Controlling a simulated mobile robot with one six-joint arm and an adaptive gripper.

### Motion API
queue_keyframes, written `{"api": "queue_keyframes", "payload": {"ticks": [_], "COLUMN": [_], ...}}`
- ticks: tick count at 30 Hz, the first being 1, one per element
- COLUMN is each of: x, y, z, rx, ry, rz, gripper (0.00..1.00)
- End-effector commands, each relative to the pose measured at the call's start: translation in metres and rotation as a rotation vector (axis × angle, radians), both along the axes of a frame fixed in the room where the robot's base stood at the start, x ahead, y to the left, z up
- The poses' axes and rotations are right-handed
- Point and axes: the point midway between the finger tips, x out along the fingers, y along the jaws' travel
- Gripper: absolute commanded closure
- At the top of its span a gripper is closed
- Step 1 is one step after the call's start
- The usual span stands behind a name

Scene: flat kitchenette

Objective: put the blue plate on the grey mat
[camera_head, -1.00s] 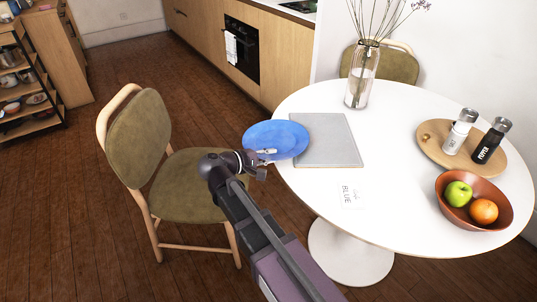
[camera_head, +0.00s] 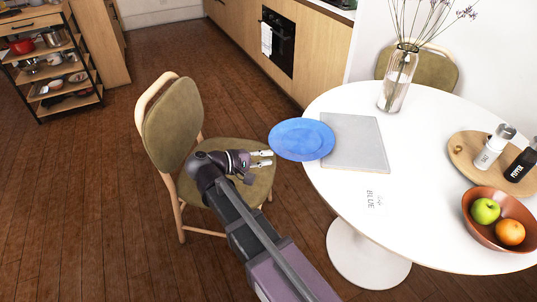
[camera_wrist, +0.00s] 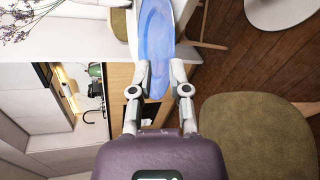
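The blue plate (camera_head: 302,139) lies at the left edge of the white table, its left part sticking out past the edge. Its right rim overlaps the left edge of the grey mat (camera_head: 357,145), which lies flat on the table. In the wrist view the plate (camera_wrist: 156,30) shows beyond and between the two spread fingers (camera_wrist: 162,68).
A chair (camera_head: 225,165) stands under my gripper. The mat's surface right of the plate is clear.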

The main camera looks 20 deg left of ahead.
Motion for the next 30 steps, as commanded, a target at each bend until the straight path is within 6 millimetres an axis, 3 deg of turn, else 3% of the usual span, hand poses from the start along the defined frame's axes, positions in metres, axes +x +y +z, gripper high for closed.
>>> {"api": "queue_keyframes", "payload": {"ticks": [16,19,25,30], "x": [-0.001,0.000,0.005,0.015], "y": [0.000,0.000,0.000,0.001], "z": [0.000,0.000,0.003,0.004], "rx": [0.000,0.003,0.070,0.236], "ry": [0.000,0.000,0.001,0.004], "rz": [0.000,-0.001,-0.023,-0.087], "gripper": [0.77,1.00,1.00,1.00]}}
